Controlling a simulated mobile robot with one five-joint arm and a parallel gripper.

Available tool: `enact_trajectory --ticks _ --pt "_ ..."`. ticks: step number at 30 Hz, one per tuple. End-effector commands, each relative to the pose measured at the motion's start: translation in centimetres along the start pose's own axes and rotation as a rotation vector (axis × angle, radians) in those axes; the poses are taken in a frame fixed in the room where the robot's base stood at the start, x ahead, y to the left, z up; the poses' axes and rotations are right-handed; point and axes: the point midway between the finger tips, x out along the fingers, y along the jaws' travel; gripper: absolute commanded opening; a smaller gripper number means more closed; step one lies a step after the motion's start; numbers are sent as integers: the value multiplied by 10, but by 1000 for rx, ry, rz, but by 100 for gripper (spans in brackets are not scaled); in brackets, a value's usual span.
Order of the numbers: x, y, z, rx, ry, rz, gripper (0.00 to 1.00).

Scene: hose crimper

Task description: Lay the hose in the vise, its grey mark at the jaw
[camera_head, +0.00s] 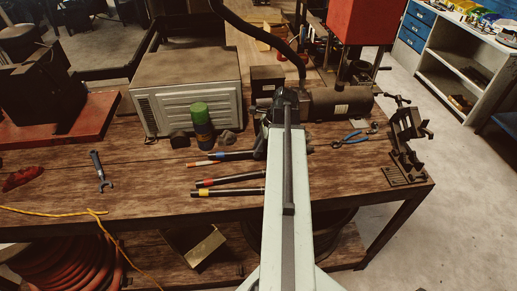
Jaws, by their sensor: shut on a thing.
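My arm rises from the bottom centre over the bench, and its dark far joint hides what lies behind it. My gripper and anything in it are hidden from this view. Three dark hoses lie on the bench left of my arm: a blue-banded hose (238,155), a red-banded hose (235,180) and a yellow-banded hose (245,191). No grey mark can be made out. A dark metal fixture (405,135), which may be the vise, stands at the bench's right corner; its jaw is too small to make out.
The wooden bench (135,165) holds a grey metal box (188,88), a green-capped can (202,125), a wrench (100,170) and blue-handled pliers (352,137). A dark cylinder (340,104) lies behind my arm, near a red machine (367,20).

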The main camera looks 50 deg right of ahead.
Motion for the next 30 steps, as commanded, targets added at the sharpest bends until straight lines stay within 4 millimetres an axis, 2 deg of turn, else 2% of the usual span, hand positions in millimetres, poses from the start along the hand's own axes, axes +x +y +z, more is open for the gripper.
enact_trajectory --ticks 7,8,9,10,19,23,26,30 --pt "4 0 -2 0 0 0 0" --pt "4 0 -2 0 0 0 28" --pt "4 0 -2 0 0 0 39" --pt "4 0 -2 0 0 0 44" --pt "4 0 -2 1 0 0 44" --pt "-3 0 1 1 0 0 44" --pt "-15 0 5 1 0 0 44" --pt "-45 0 6 2 0 -1 44"
